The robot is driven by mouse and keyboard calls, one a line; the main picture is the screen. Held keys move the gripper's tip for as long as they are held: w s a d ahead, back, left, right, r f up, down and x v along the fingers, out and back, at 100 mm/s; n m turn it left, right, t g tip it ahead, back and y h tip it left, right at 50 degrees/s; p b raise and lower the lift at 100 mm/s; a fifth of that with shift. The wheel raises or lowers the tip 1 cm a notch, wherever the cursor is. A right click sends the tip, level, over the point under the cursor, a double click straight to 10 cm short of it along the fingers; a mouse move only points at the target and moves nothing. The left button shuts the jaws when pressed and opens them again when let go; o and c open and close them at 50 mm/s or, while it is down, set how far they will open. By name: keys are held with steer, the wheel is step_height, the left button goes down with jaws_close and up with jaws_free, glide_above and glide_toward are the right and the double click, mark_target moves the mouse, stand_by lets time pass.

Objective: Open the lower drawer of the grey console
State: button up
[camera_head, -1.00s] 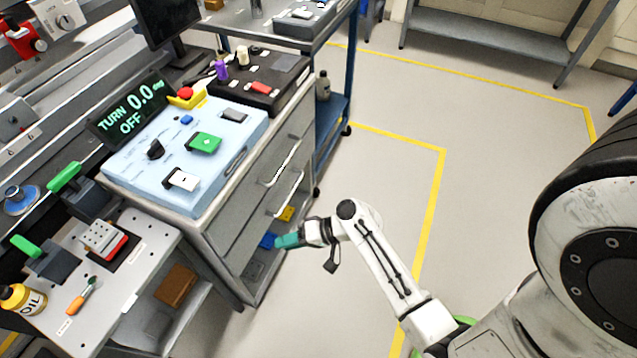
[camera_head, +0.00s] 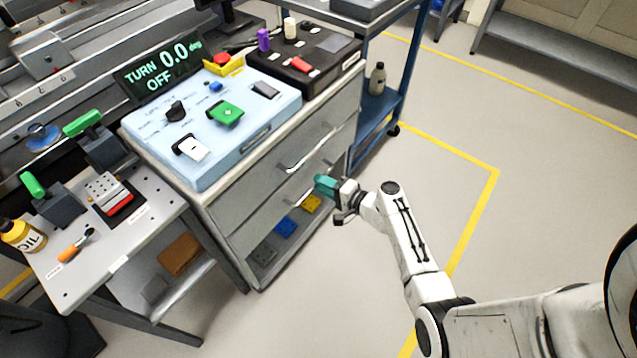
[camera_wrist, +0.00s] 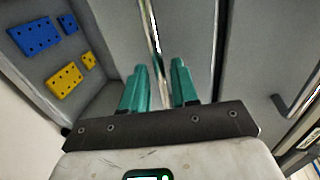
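The grey console (camera_head: 218,207) has two drawer fronts over an open bottom bay. Its upper drawer (camera_head: 285,162) and lower drawer (camera_head: 262,215) both look shut. The lower drawer's bar handle (camera_head: 300,188) is partly hidden behind my gripper (camera_head: 324,184), whose teal fingers are close in front of it. In the wrist view, my gripper (camera_wrist: 160,78) is open, with a gap between its two fingers. A shiny bar handle (camera_wrist: 151,25) runs lengthwise ahead of that gap; contact cannot be told. Another handle (camera_wrist: 297,92) shows at the right.
The bottom bay holds blue blocks (camera_wrist: 35,37) and yellow blocks (camera_wrist: 65,82). A light-blue control panel (camera_head: 240,130) sits on the console. A blue-framed cart (camera_head: 402,75) stands behind it. A side table (camera_head: 85,262) stands at left. The floor right of the console is clear.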

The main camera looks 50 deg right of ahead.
steer(key=shift+x, duration=1.05)
jaws_close()
